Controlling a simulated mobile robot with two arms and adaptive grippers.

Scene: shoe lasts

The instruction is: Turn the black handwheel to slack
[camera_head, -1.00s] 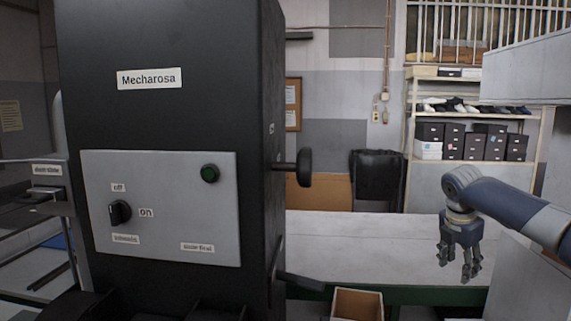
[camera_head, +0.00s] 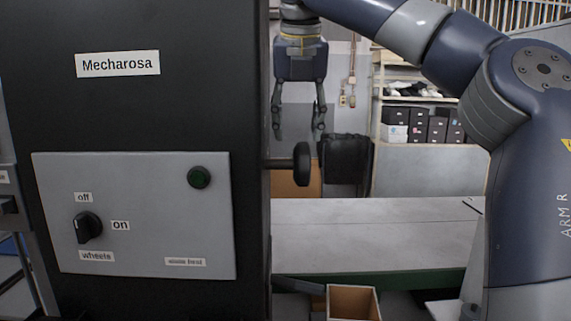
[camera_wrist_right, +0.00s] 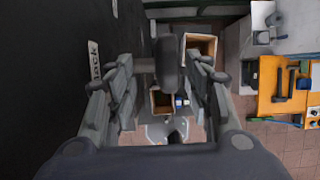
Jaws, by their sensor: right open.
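The black handwheel (camera_head: 302,163) sticks out on a short shaft from the right side of the black Mecharosa machine (camera_head: 130,110). My right gripper (camera_head: 298,132) points straight down just above it with its fingers spread and empty. In the right wrist view, the handwheel (camera_wrist_right: 171,66) shows between the two open fingers of the gripper (camera_wrist_right: 163,80), and I see no clear contact. A label on the machine side (camera_wrist_right: 95,62) in that view reads "lack", its start hidden or cut off. My left gripper is not in view.
A pale bench (camera_head: 370,235) lies behind, an open box (camera_head: 353,303) below. A black bin (camera_head: 348,160) and shelves with boxes (camera_head: 425,125) stand farther back.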

